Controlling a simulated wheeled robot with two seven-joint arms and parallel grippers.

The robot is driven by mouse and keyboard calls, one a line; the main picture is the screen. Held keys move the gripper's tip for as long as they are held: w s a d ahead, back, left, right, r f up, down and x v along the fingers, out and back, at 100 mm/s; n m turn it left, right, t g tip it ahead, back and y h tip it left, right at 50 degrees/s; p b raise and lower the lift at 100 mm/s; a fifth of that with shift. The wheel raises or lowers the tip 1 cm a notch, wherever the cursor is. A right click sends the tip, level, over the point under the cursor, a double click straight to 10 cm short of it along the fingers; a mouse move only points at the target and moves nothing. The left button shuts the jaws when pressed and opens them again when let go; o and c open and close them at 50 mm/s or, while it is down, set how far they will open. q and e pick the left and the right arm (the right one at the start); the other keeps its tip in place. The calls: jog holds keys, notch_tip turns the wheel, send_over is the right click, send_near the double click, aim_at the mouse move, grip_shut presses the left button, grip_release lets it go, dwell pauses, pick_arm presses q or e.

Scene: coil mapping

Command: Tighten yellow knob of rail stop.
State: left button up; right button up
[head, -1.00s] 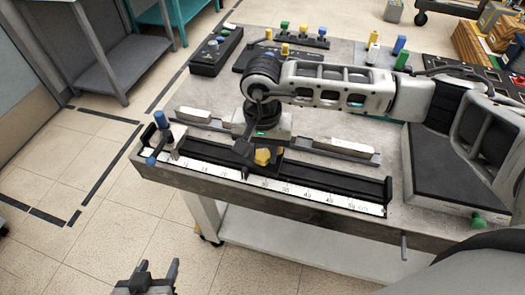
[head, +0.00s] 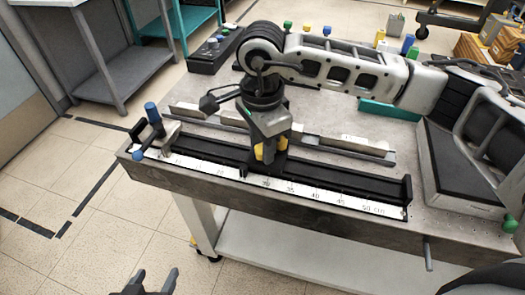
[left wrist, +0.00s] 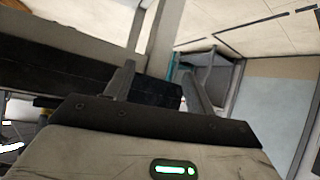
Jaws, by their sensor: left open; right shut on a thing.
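The yellow knob (head: 259,153) of the rail stop shows low on the black rail (head: 225,165), near the middle of its white ruler strip. My right gripper (head: 269,152) points down over it and is shut on it, with yellow showing on both sides of a dark finger. The finger hides part of the knob and most of the stop's body. My left gripper (head: 148,280) is open and empty at the bottom left, away from the bench; its two spread fingers also show in the left wrist view (left wrist: 158,88).
A blue-knobbed clamp (head: 152,115) sits at the rail's left end. A pale bar (head: 345,145) lies in a channel behind the rail. My right arm crosses above the bench (head: 300,200). Floor is clear at left.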

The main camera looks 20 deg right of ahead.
jog(key=m+b, duration=0.2)
jog(key=m, duration=0.1)
jog(key=shift+w, duration=0.15)
jog(key=m+b, duration=0.2)
jog(key=m, duration=0.1)
jog(key=shift+w, duration=0.1)
jog(key=m+b, duration=0.1)
jog(key=m, duration=0.1)
jog(key=shift+r+m, duration=0.1)
jog(key=shift+m, duration=0.2)
pick_arm(q)
jog(key=shift+w+d+f+n+t+h, duration=0.15)
jog(key=shift+d+f+t, duration=0.1)
jog(key=shift+f, duration=0.2)
jog(key=shift+w+d+f+n+t+h, duration=0.15)
jog(key=shift+f+t, duration=0.1)
jog(key=shift+f, duration=0.15)
pick_arm(e)
jog(key=shift+m, duration=0.8)
pick_arm(q)
jog(key=shift+b, duration=0.3)
pick_arm(e)
jog(key=shift+r, duration=0.1)
jog(key=shift+w, duration=0.1)
pick_arm(q)
jog(key=shift+s+f, duration=0.1)
pick_arm(e)
jog(key=o, duration=1)
